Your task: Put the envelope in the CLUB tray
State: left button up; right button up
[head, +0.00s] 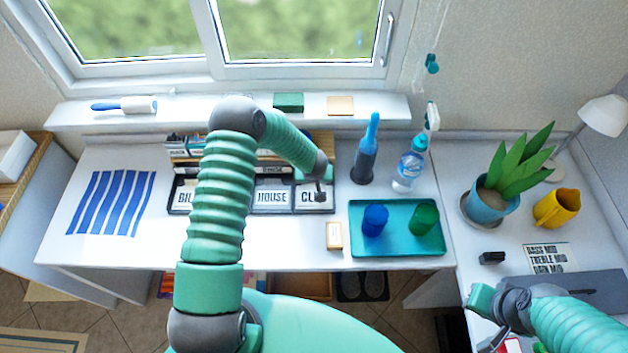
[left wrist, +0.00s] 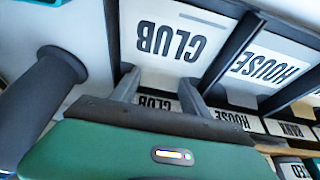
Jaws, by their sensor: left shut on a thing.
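My left gripper (head: 319,190) reaches down over the CLUB tray (head: 328,207), the rightmost lettered compartment of the dark rack. In the left wrist view, its two grey fingers (left wrist: 160,92) stand apart with something white between them. I take this for the envelope, but its outline merges with the white CLUB panel (left wrist: 150,18) behind, so I cannot tell how deep it sits. The HOUSE tray (head: 271,198) is beside it, and it also shows in the left wrist view (left wrist: 268,68). My right gripper (head: 493,338) is at the lower right, away from the rack; its jaws are unclear.
Right of the rack are a blue-handled brush (head: 366,155), a spray bottle (head: 410,168) and a teal tray (head: 362,249) with two cups. A small framed box (head: 334,236) lies in front. A potted plant (head: 489,205) stands farther right. A striped cloth (head: 112,203) lies left.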

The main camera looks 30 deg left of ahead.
aim_at(314, 197)
pick_arm(q)
jog(key=o, duration=1.3)
jog(key=s+d+r+m+t+h+p, duration=0.15)
jog(key=d+r, duration=0.35)
jog(key=r, duration=0.5)
jog(key=s+d+r+m+t+h+p, duration=0.1)
jog(key=s+d+r+m, duration=0.3)
jog(key=r, duration=0.6)
jog(key=shift+s+d+r+m+g, duration=0.1)
jog(key=shift+s+d+r+g, duration=0.6)
jog(key=shift+s, duration=2)
jog(key=shift+s+d+r+m+g, duration=0.15)
jog(key=shift+s+d+r+g, duration=0.55)
jog(key=shift+s, duration=1.95)
jog(key=shift+s+d+r+m+g, duration=0.15)
jog(key=shift+s+r+g, duration=0.6)
jog(key=shift+s, duration=1.95)
